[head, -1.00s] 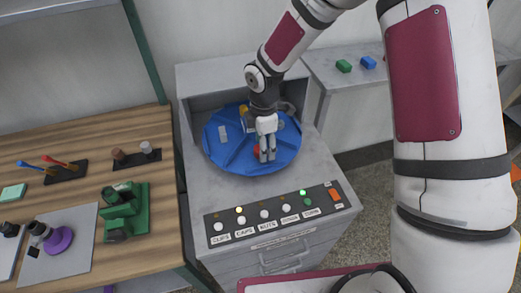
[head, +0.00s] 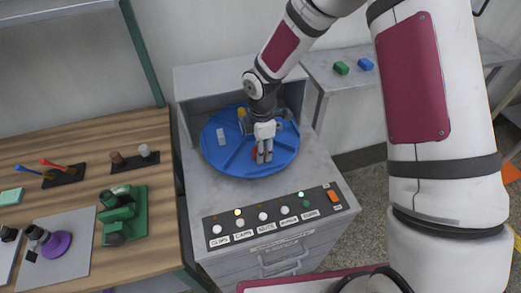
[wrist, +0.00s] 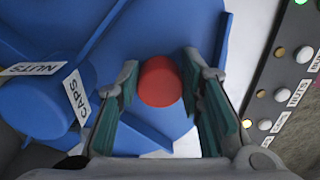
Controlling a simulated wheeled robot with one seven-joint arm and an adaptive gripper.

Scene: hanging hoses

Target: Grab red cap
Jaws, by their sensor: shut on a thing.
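The red cap (wrist: 160,82) is a round red piece on the blue turntable (wrist: 205,25). In the wrist view it sits between the two fingertips of my gripper (wrist: 160,75), which is shut on it. In the head view my gripper (head: 263,156) points down at the front part of the turntable (head: 222,160). There the red cap (head: 255,153) shows only as a small red patch beside the fingers, mostly hidden by them.
Low dividers split the turntable, with CAPS and NUTS labels (wrist: 75,95) near its hub. A button panel (head: 275,213) lies in front. A wooden bench (head: 150,220) with a green fixture (head: 125,215) stands left. Green and blue blocks (head: 341,68) lie on a shelf at right.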

